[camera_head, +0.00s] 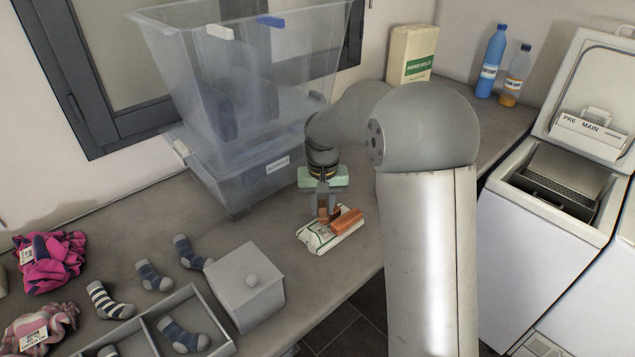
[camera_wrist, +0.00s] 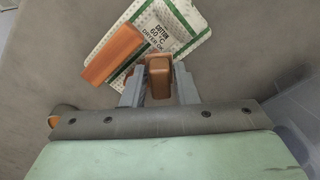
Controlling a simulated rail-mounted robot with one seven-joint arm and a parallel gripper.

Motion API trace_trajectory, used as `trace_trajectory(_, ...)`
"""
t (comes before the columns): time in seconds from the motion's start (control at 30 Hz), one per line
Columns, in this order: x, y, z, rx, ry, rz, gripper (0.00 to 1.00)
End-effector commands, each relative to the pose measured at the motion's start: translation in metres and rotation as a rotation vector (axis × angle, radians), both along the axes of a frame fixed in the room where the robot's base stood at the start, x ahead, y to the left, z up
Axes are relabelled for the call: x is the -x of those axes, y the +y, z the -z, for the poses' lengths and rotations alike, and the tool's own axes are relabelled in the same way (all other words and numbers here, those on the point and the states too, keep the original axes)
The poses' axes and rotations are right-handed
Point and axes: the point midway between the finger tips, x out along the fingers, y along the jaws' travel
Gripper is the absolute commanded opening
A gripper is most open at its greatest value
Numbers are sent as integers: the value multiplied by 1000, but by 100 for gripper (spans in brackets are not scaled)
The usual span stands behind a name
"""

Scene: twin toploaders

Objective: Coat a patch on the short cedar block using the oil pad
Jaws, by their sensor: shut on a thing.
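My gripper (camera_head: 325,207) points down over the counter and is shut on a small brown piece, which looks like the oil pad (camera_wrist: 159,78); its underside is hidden. An orange-brown wooden block, apparently the short cedar block (camera_head: 347,221), lies on a white-and-green labelled packet or cloth (camera_head: 314,240). The held piece is close to the block. I cannot tell whether they touch.
Stacked clear bins (camera_head: 238,185) stand behind and left of the gripper. A grey lidded box (camera_head: 246,292) and a divided tray (camera_head: 195,293) with socks are at front left. Bottles (camera_head: 490,62) and an open toploader (camera_head: 545,215) are right. Bare counter lies left of the cloth.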

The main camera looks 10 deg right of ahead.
Motion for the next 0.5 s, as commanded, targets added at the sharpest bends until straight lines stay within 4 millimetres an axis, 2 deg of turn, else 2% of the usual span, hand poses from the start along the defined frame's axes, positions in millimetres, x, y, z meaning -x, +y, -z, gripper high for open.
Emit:
trace_trajectory(0.1,6,8,1,0,1,1,8)
trace_trajectory(0.17,6,6,-7,0,2,3,8)
trace_trajectory(0.23,5,6,-26,-1,-3,4,8)
trace_trajectory(0.5,5,6,-48,0,1,4,8)
